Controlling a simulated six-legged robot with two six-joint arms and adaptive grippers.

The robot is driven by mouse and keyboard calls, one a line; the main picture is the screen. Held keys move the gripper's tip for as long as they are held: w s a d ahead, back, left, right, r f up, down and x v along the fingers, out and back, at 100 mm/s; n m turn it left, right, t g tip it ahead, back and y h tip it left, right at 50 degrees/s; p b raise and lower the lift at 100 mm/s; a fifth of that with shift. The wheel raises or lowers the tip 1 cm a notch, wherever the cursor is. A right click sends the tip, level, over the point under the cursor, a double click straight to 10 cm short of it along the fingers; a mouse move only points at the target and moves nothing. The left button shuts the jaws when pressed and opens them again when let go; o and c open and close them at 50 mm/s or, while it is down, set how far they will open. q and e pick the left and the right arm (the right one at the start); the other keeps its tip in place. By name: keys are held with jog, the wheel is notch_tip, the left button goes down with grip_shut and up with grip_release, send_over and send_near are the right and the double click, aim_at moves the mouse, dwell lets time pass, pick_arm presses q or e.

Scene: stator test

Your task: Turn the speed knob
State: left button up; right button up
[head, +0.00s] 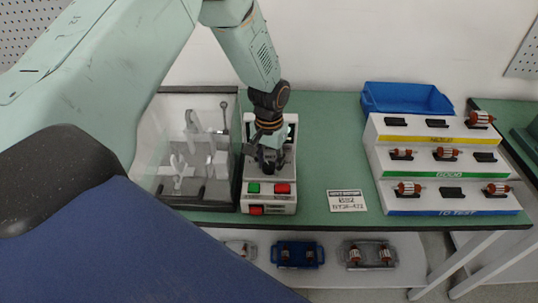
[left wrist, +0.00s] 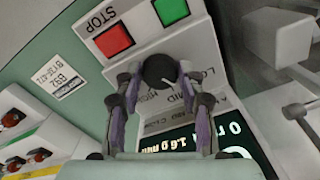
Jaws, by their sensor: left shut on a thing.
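The speed knob (left wrist: 158,69) is black and round, on the grey panel of the test box (head: 252,203). In the left wrist view its white mark points to the lower right, toward the partly covered LOW, MID and HIGH labels. My left gripper (head: 267,163) reaches down to the panel in the head view and hides the knob there. In the left wrist view, my left gripper (left wrist: 160,80) has its fingers on both sides of the knob, shut on it. A green button (head: 254,188) and a red STOP button (head: 282,188) lie beside it. My right gripper is not in view.
A clear-walled test chamber (head: 168,197) adjoins the box on the left. A sign card (head: 347,201) lies on the green table (head: 325,135). A stepped rack (head: 375,160) with several rotors and a blue bin (head: 408,97) stand right. The table between is mostly clear.

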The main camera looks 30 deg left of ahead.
aim_at(269, 166)
pick_arm(q)
jog(key=shift+w+r+n+p, duration=0.15)
jog(key=shift+n+p, duration=1.1)
jog(key=shift+n, duration=0.65)
jog(key=o, duration=1.2)
jog(key=shift+c, duration=0.2)
jog(key=shift+r, duration=0.2)
notch_tip(269, 166, up, 12)
jog(key=shift+f, duration=0.25)
